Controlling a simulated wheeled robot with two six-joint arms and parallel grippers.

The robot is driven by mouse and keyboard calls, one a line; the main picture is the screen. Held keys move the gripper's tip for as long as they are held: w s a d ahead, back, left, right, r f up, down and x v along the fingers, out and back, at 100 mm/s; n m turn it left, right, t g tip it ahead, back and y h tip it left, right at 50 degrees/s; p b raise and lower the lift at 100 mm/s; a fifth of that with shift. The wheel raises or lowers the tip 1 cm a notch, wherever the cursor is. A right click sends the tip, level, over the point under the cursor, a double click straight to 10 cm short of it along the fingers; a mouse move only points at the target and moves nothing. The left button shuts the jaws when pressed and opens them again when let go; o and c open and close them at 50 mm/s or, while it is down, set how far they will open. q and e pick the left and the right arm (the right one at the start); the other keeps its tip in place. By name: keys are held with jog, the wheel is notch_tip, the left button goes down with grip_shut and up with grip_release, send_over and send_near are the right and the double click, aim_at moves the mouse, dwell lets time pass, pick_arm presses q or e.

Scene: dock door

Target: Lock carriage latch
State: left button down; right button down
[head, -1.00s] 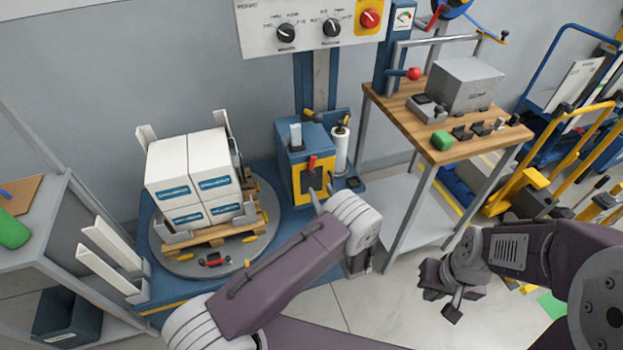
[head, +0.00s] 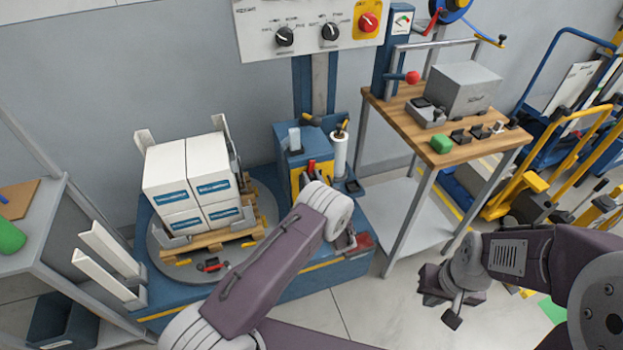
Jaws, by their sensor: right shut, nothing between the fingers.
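The blue carriage (head: 288,140) stands at the foot of the mast, beside the wrapped-load turntable. Its yellow front panel (head: 295,180) carries a red lever (head: 311,167), which I take to be the latch. My left arm crosses in front and covers the panel's lower part, so I cannot tell the latch's state. The left gripper is hidden behind my own arm, and contact with the lever cannot be seen. My right gripper (head: 446,304) is shut and empty, low over the floor in front of the workbench, well away from the carriage.
White boxes on a pallet stand on the grey turntable (head: 168,262), left of the carriage. A white film roll (head: 339,153) stands at its right. The control panel (head: 310,28) hangs above. A wooden workbench (head: 405,112) is to the right. Floor between them is open.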

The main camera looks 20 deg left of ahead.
pick_arm(q)
jog(key=shift+a+f, duration=0.1)
jog(key=shift+w+d+f+n+b, duration=0.15)
jog(key=shift+d+f+n+b, duration=0.2)
jog(key=shift+n+b, duration=1)
jog(key=shift+n, duration=0.05)
jog(key=shift+r+n, duration=0.3)
jog(key=c, duration=1.3)
grip_release()
jog(key=shift+d, duration=0.1)
